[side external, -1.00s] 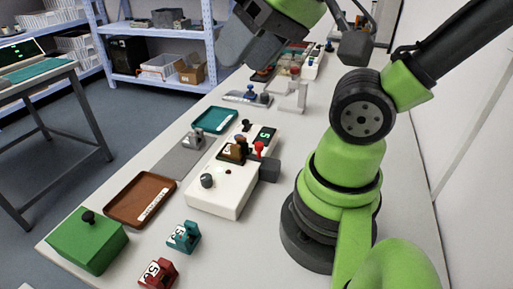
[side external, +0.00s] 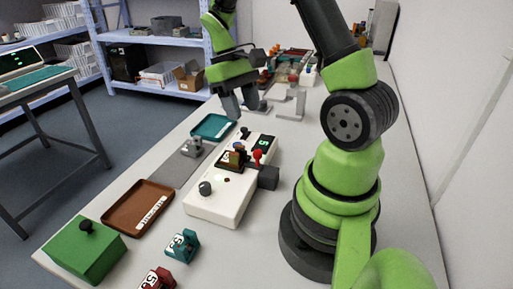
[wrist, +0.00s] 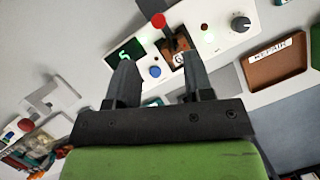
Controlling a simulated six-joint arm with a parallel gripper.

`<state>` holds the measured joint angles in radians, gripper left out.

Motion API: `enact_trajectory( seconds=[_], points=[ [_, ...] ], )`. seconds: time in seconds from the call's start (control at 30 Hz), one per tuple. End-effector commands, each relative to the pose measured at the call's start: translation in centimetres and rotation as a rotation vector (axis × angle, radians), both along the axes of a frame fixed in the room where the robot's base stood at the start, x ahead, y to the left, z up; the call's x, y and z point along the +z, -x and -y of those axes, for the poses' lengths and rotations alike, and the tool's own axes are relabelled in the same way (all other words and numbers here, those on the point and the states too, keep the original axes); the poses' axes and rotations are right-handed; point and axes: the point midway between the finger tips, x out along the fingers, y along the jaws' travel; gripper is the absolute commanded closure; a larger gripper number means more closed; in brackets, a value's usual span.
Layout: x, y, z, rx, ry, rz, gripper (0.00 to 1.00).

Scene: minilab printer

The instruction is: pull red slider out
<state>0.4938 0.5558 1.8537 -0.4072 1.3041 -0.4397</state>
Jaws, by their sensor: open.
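The red slider knob (side external: 257,156) stands on the right side of the white printer unit (side external: 218,206), above a dark grey block (side external: 268,177). In the wrist view the red knob (wrist: 158,20) is at the top, on a short stalk beside a brown numbered piece (wrist: 172,50). My gripper (side external: 240,104) points down, beyond the printer's far end and apart from the knob. In the wrist view my gripper (wrist: 159,65) shows two parted fingers with nothing held between them.
A teal tray (side external: 213,127) lies left of the printer's far end. A brown tray (side external: 120,216), green box (side external: 84,247), teal numbered block (side external: 183,246) and red numbered block (side external: 158,279) lie nearer. A light stand (side external: 291,104) is behind.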

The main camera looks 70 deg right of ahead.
Motion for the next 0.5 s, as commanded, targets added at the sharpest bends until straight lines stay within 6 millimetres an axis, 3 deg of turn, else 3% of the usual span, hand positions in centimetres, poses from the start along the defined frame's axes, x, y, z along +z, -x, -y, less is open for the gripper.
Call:
enact_trajectory(
  seconds=[0.27, 0.5],
  points=[
    [-2.7, 1.1, -0.2, 0.000, -0.011, -0.021, 0.53],
    [-6.8, 2.6, -0.8, 0.001, -0.013, -0.022, 0.53]
  ],
)
